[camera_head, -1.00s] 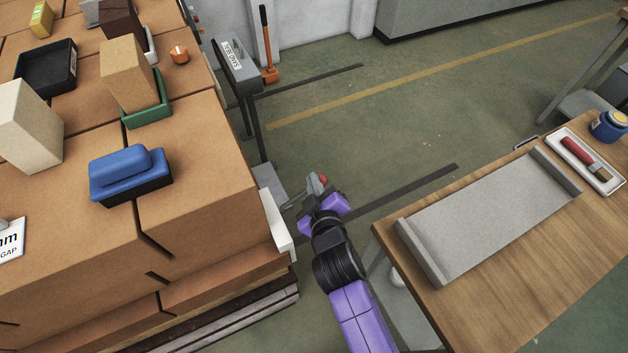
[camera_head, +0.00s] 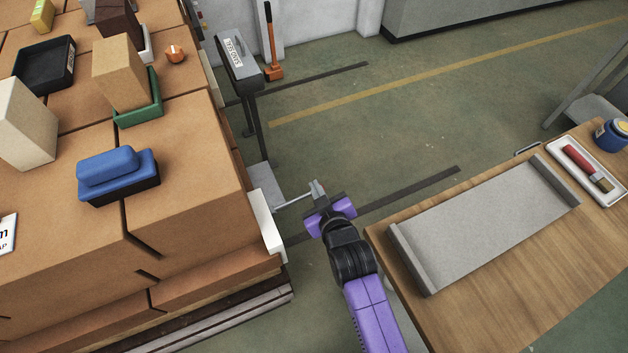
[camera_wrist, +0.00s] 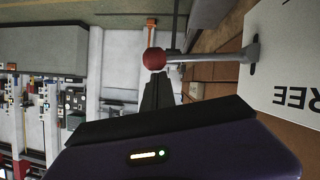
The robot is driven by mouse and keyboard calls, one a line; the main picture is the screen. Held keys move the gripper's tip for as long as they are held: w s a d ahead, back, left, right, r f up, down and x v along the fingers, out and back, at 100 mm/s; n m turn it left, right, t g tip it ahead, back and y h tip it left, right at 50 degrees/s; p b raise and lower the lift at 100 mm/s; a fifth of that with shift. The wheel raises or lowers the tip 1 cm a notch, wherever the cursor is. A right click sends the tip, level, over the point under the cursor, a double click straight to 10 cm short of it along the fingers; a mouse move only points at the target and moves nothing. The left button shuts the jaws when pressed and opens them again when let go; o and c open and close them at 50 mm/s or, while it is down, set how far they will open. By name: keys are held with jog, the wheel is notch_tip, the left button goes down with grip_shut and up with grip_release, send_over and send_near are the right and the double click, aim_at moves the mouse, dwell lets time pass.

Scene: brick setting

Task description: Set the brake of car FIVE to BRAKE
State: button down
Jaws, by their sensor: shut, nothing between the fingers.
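The brake lever (camera_wrist: 210,57) is a grey rod with a red ball knob (camera_wrist: 154,58) in the wrist view. It comes out of a slot in a white plate (camera_wrist: 290,60) marked with letters ending "REE". In the head view the lever (camera_head: 292,201) sticks out from the loaded car's side toward my gripper (camera_head: 317,190); its red knob cannot be made out there. My gripper is shut and empty. In the wrist view its dark fingers (camera_wrist: 157,95) lie right by the knob; I cannot tell whether they touch. No car number is readable.
A wooden table (camera_head: 480,290) with a grey tray (camera_head: 485,222) stands close on the right. Open floor (camera_head: 400,120) lies beyond.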

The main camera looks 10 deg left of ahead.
jog(key=f+b, duration=0.1)
jog(key=f+m+y+b, duration=0.1)
jog(key=f+b, duration=0.1)
jog(key=d+f+m+g+b, duration=0.1)
jog(key=f+b, duration=0.1)
jog(key=shift+w, duration=0.35)
notch_tip(320, 180, down, 3)
jog(key=m+y+b, duration=0.1)
jog(key=b, duration=0.3)
jog(key=shift+s+r+g, duration=0.1)
jog(key=shift+r+g, duration=0.1)
jog(key=shift+g, duration=0.1)
jog(key=shift+s+a+f, duration=0.1)
jog(key=shift+f, duration=0.15)
jog(key=shift+r, duration=0.1)
jog(key=r+p, duration=0.1)
jog(key=w+r+p, duration=0.1)
jog(key=r, duration=0.1)
jog(key=r+p, duration=0.1)
jog(key=r, duration=0.1)
jog(key=shift+w+d, duration=0.2)
jog(key=shift+d, duration=0.1)
jog(key=v, duration=0.9)
jog(key=shift+s+d+f+b, duration=0.15)
jog(key=shift+s+d+b, duration=0.05)
jog(key=shift+d+b, duration=0.25)
